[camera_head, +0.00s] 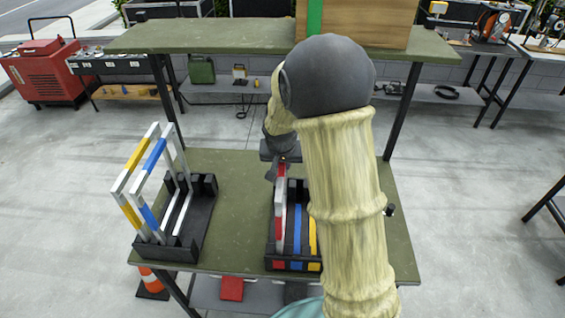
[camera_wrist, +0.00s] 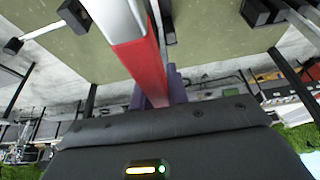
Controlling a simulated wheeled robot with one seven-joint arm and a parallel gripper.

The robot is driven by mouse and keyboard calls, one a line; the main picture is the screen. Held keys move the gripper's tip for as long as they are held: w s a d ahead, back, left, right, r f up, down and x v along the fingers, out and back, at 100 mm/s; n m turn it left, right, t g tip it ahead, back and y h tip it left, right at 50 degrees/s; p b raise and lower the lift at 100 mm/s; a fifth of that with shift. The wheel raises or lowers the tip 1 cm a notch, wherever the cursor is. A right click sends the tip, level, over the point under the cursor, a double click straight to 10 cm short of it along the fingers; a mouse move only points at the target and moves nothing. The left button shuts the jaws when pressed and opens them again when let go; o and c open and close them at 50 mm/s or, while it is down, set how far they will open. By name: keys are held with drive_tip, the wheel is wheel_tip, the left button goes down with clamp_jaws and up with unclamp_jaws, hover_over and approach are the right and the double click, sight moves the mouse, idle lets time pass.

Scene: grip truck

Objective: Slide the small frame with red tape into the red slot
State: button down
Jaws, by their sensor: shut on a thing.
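The small frame with red tape (camera_head: 280,200) stands upright in the head view, at the left side of the slotted black rack (camera_head: 272,259). The rack's slots are marked red (camera_head: 279,265), blue (camera_head: 297,240) and yellow (camera_head: 313,238); the frame is over the red one. Whether it is fully seated cannot be told. My gripper (camera_head: 279,170) is at the frame's top and shut on it. In the wrist view the red-taped bar (camera_wrist: 146,65) runs into the jaws. My arm hides the rack's right side.
A second black rack (camera_head: 168,252) at the left of the green table holds frames with yellow tape (camera_head: 131,217) and blue tape (camera_head: 154,155). Bare tabletop (camera_head: 238,215) lies between the racks. A green upper shelf (camera_head: 215,36) with a wooden box (camera_head: 365,22) stands behind.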

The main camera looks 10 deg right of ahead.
drive_tip(key=shift+f, duration=0.1)
drive_tip(key=c, duration=1.3)
unclamp_jaws()
drive_tip(key=b+v, duration=0.4)
drive_tip(key=v, duration=1.3)
drive_tip(key=shift+s, duration=0.1)
